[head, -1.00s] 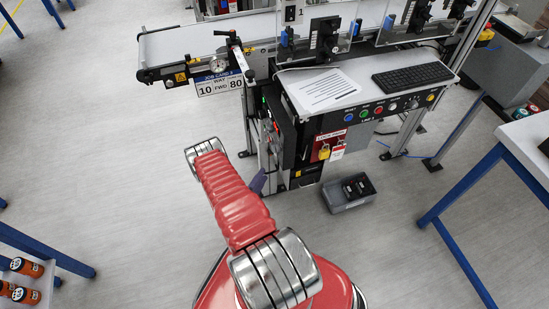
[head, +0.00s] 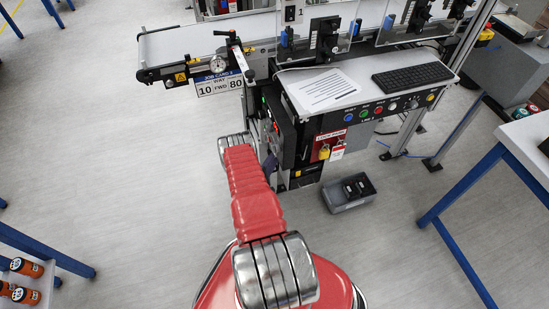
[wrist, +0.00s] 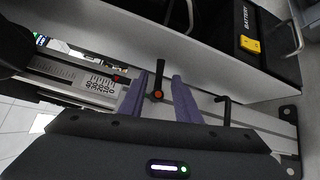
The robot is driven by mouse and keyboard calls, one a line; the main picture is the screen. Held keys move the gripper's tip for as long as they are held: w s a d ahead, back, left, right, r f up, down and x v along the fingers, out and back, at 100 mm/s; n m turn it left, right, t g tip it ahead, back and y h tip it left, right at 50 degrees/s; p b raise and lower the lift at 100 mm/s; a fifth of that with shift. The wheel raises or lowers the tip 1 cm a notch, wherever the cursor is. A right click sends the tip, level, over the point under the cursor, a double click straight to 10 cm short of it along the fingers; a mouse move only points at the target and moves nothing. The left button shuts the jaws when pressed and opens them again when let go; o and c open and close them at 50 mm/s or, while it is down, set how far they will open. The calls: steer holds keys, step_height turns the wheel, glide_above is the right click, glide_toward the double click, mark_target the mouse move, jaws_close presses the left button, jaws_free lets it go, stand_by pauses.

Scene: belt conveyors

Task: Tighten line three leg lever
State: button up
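In the wrist view a black lever (wrist: 160,70) with an orange hub stands on a grey metal leg profile, handle pointing up in the picture. My gripper (wrist: 161,76) is open, with one purple finger on each side of this lever. No clear contact with either finger shows. A second black bent lever (wrist: 226,110) sits further right on the same profile. A printed number scale (wrist: 100,84) lies left of the fingers.
A conveyor (head: 190,45) with a job card (head: 219,84) stands behind. A box marked battery (wrist: 250,45) is close above.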

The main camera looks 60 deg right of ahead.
steer(key=shift+d, duration=1)
steer(key=shift+c, duration=0.6)
